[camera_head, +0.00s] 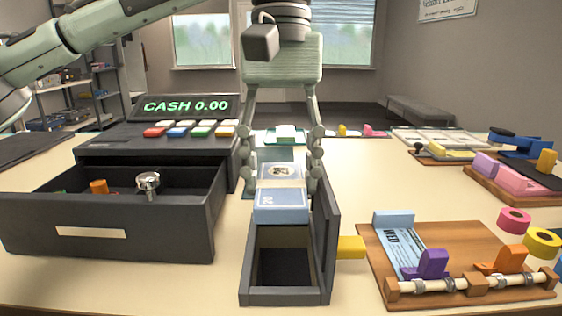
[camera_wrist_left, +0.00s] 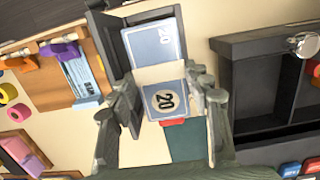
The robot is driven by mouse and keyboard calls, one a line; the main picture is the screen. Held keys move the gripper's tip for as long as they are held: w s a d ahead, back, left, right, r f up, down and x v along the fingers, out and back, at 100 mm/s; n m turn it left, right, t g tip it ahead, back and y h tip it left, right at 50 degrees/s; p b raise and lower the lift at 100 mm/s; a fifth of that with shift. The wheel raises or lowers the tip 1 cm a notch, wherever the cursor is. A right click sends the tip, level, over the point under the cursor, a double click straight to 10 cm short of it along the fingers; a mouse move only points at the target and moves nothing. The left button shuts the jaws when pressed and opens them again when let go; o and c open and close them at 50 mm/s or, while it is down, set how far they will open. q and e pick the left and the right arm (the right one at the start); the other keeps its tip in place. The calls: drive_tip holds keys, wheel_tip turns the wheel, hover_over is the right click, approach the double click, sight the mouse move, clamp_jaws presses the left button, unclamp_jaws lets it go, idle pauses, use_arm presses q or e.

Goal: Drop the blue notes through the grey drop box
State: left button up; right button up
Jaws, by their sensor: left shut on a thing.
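My left gripper (camera_head: 283,166) reaches in from the top of the head view and is shut on a banded stack of blue notes (camera_head: 281,203) marked 20. In the left wrist view the notes (camera_wrist_left: 160,88) lie between the fingers (camera_wrist_left: 163,100), with a pale band across them. The notes' near end is at the far part of the grey drop box (camera_head: 285,299), over or just behind its opening. I cannot tell whether they touch it. The box's dark lid stands open on its right side. My right gripper is not in view.
A cash register (camera_head: 160,150) with an open drawer (camera_head: 110,235) stands left of the box. A wooden board (camera_head: 450,245) with a clipped blue slip (camera_head: 400,248) lies to the right. Rolls of tape (camera_head: 515,221) sit at the far right.

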use_arm(q)
drive_tip(key=shift+f, duration=2.55)
drive_tip(key=shift+f, duration=0.3)
drive_tip(key=o, duration=1.2)
drive_tip(key=shift+a, duration=0.1)
drive_tip(key=shift+o, duration=0.2)
drive_tip(key=shift+r, duration=0.1)
drive_tip(key=shift+c, duration=0.8)
drive_tip(key=shift+r, duration=0.1)
